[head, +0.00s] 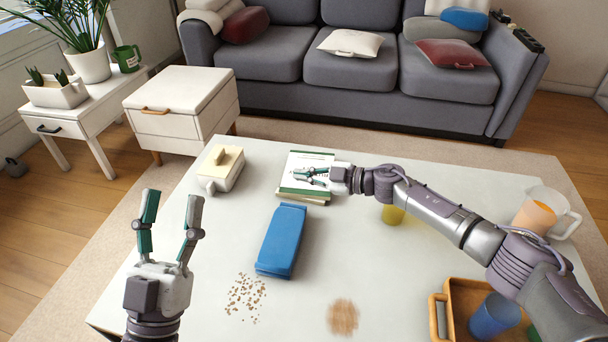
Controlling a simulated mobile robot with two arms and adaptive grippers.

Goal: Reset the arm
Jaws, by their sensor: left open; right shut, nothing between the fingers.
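My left gripper (170,222) is upright at the lower left of the head view, open and empty over the left side of the white table (210,220). My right arm reaches in from the right across the table. My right gripper (298,176) is shut and empty, with its fingertips pointing left, in front of a small stack of books (303,160). The gripper hides part of the books; I cannot tell whether it touches them.
A blue package (281,240) lies mid-table, with scattered crumbs (246,296) and a brown patch (343,317) nearer. An orange tray (440,310) holds a blue cup (494,316).

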